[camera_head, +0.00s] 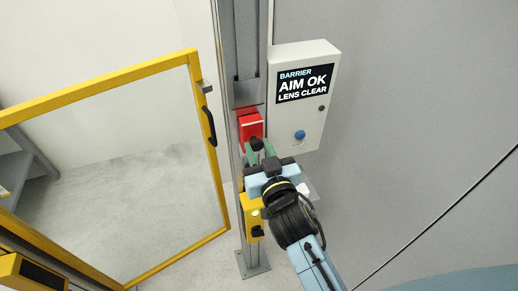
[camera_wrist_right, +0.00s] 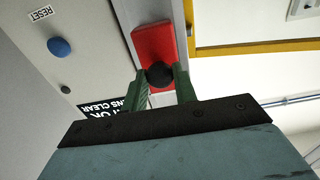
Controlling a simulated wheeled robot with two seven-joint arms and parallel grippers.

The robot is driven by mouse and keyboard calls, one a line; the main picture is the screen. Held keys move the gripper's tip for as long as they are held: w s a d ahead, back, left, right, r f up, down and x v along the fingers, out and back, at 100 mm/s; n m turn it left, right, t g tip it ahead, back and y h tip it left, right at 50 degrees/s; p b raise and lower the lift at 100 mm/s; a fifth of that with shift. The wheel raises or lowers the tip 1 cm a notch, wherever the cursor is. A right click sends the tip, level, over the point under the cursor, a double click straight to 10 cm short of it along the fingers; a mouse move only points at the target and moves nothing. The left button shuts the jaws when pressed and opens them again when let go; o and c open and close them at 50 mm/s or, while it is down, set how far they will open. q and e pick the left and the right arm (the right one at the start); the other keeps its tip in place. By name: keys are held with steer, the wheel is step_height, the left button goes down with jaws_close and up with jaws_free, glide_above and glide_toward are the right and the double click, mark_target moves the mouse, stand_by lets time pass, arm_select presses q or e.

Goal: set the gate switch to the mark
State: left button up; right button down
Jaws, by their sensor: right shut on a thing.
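A red switch box (camera_head: 250,125) is fixed to the grey metal post. It also shows in the right wrist view (camera_wrist_right: 153,40), with a round black knob (camera_wrist_right: 160,73) on its face. My right gripper (camera_head: 258,150) reaches up to the box from below. Its two green fingers are shut on the black knob, one on each side, as the right wrist view shows. The knob is small and partly hidden in the head view (camera_head: 256,143). I cannot make out a mark on the switch. My left gripper is not in view.
A white barrier box (camera_head: 310,115) right of the post reads "BARRIER AIM OK LENS CLEAR" and has a blue reset button (camera_head: 299,135). A yellow-framed gate (camera_head: 212,150) stands left of the post (camera_head: 240,50). A yellow unit (camera_head: 250,216) sits lower on the post, close to my right wrist.

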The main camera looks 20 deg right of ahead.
step_height(320, 180, up, 2)
steer(key=shift+r+p, duration=0.2)
steer(key=shift+p, duration=0.65)
steer(key=c, duration=1.1)
jaws_free()
steer(key=shift+f, duration=0.1)
